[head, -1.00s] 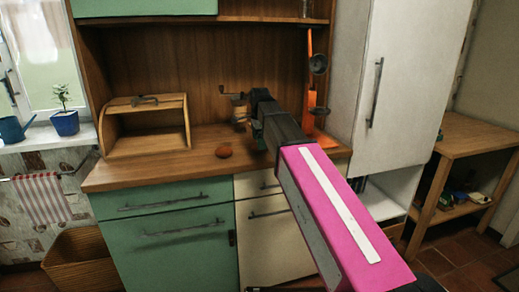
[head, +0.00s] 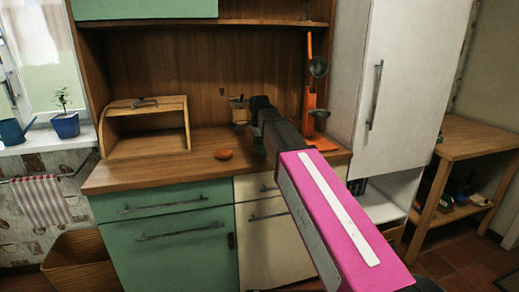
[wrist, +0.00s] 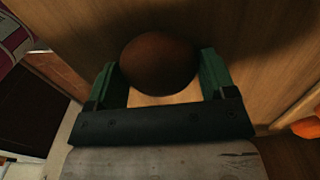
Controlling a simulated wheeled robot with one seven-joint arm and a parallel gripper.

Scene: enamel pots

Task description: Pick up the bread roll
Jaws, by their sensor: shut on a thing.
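The bread roll (wrist: 160,64) is a dark brown rounded thing in the wrist view. It sits between the two green fingers of my gripper (wrist: 162,82), which is shut on it. Wooden counter shows below and around it. In the head view my gripper is mostly hidden behind my own arm, low over the right part of the counter, and the held roll does not show.
An open wooden bread box (head: 150,128) stands on the counter's (head: 120,174) left. A small device with a crank (head: 239,110) stands behind my arm. A tall orange stand (head: 310,110) is close on the right, beside the white cabinet (head: 395,80). The left front counter is clear.

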